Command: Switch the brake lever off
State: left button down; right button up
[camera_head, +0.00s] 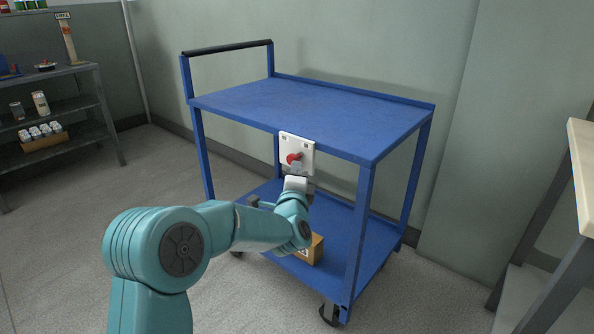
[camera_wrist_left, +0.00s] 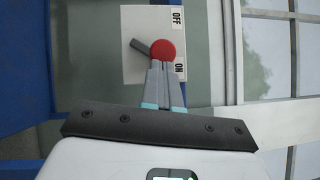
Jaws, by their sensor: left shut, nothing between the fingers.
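The brake lever has a red knob (camera_head: 293,158) and sits on a white plate (camera_head: 309,152) at the front edge of the blue cart's top. In the left wrist view the red knob (camera_wrist_left: 163,50) ends a short dark shaft. It lies between the OFF label (camera_wrist_left: 178,18) and the ON label (camera_wrist_left: 179,70), nearer ON. My left gripper (camera_head: 296,173) is just below the knob. In the wrist view its fingers (camera_wrist_left: 161,66) are shut and empty, their tips overlapping the knob's lower edge; I cannot tell if they touch. My right gripper is not in view.
The blue cart (camera_head: 310,105) has a bare top and a cardboard box (camera_head: 317,250) on its lower shelf, partly behind my left arm. A grey shelf rack (camera_head: 85,104) stands at the far left. A table edge (camera_head: 582,165) is at the right. The floor between is clear.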

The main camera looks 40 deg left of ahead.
pick_arm(q)
jog(key=a+r+n+g+h+p, duration=0.3)
jog(key=n+p, duration=0.4)
jog(key=p, duration=1.2)
jog(key=a+g+h, duration=0.1)
jog(key=a, duration=0.1)
jog(key=shift+w+a+r, duration=0.25)
jog(key=shift+a+r, duration=0.05)
jog(key=shift+r, duration=0.1)
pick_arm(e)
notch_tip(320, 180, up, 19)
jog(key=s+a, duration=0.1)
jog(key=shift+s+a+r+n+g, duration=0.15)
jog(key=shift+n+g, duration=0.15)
pick_arm(q)
jog(key=shift+a, duration=0.1)
jog(key=shift+p, duration=0.3)
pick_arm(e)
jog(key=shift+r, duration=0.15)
